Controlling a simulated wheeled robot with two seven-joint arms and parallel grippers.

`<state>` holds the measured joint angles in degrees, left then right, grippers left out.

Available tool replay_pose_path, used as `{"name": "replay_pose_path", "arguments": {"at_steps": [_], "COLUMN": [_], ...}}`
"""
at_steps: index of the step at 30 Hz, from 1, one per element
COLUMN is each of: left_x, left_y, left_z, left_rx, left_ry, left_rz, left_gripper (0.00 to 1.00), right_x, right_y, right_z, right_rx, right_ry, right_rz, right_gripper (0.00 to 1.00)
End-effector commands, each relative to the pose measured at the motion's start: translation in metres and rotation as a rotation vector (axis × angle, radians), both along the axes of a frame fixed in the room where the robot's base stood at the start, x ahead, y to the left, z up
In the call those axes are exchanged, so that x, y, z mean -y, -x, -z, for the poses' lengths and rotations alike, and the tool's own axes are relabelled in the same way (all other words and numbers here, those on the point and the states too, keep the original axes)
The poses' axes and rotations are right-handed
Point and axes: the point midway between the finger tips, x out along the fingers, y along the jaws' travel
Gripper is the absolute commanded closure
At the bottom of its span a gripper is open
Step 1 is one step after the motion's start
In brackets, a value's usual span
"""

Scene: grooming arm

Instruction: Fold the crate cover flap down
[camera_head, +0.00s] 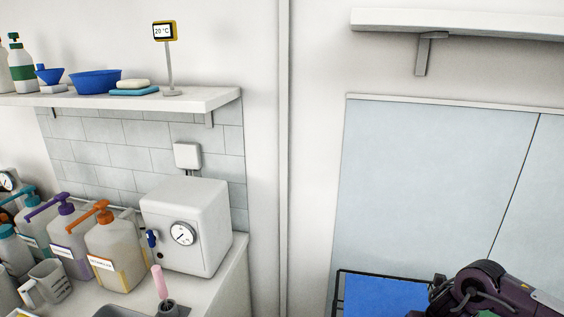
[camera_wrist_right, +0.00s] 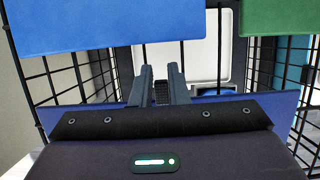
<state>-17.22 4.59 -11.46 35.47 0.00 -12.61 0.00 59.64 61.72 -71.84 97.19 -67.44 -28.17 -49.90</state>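The black wire crate (camera_head: 338,290) shows only in part at the bottom of the head view, with a blue cover panel (camera_head: 378,295) on it. In the right wrist view the crate's wire walls (camera_wrist_right: 75,75) stand on both sides. A blue cover panel (camera_wrist_right: 110,25) hangs across the upper left, and a green panel (camera_wrist_right: 275,18) is at the upper right. I cannot tell which panel is the flap. My right gripper (camera_wrist_right: 160,78) has its fingers a little apart, with nothing visible between them. It points into the crate, below the blue panel's edge. My left gripper is out of view.
Another blue strip (camera_wrist_right: 262,104) lies behind my right gripper's body. A pale panel (camera_wrist_right: 185,50) is deeper in the crate. At the left, a counter holds pump bottles (camera_head: 115,255) and a white box with a dial (camera_head: 190,225). A wall shelf (camera_head: 215,98) is above it.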

Motion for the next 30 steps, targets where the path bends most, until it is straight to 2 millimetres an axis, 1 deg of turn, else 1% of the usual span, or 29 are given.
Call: {"name": "replay_pose_path", "arguments": {"at_steps": [4, 15, 30], "left_x": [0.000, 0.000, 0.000], "left_y": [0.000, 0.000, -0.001], "left_z": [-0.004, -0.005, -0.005], "left_rx": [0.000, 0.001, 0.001], "left_ry": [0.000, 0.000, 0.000], "left_rz": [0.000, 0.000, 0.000], "left_gripper": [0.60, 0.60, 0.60], "right_x": [0.000, -0.001, -0.002], "right_y": [0.004, 0.008, 0.009], "right_z": [-0.010, -0.029, -0.034], "right_rx": [0.035, 0.120, 0.143], "right_ry": [0.010, 0.029, 0.035], "right_rz": [-0.001, 0.000, 0.000], "right_gripper": [0.87, 0.87, 0.87]}}
